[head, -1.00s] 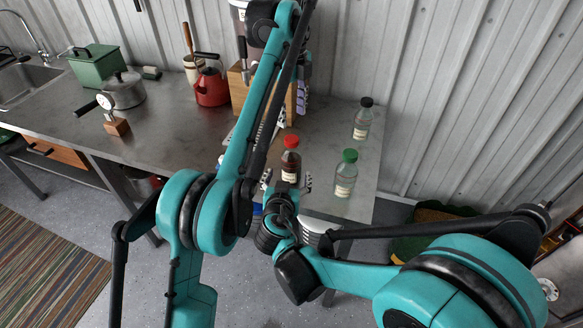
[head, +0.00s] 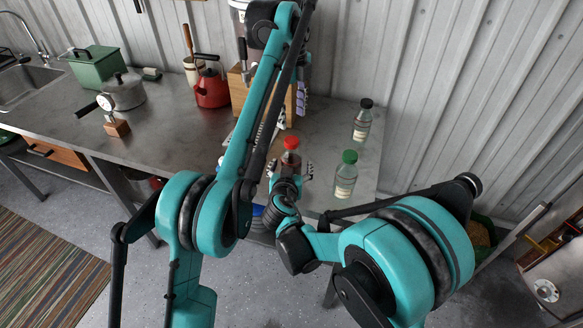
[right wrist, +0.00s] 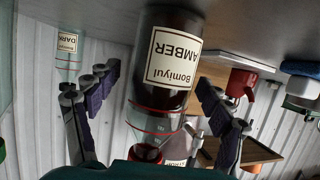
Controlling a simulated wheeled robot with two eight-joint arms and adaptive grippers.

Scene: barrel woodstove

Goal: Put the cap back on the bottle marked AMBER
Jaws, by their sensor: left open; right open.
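The bottle marked AMBER (right wrist: 168,70) holds dark liquid and appears upside down in the right wrist view, its label readable. In the head view the same bottle (head: 291,158) stands upright near the front of the counter, with a red cap (head: 291,142) showing at its top. My right gripper (head: 289,172) is open, with one finger on each side of the bottle; its fingers (right wrist: 158,85) look apart from the glass. My left gripper (head: 301,100) is higher and further back, open and apart from the bottles; my left arm partly hides it.
A green-capped bottle (head: 345,175) stands close to the right of AMBER, and a black-capped bottle (head: 362,122) is further back. Bare counter (head: 165,120) lies between.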

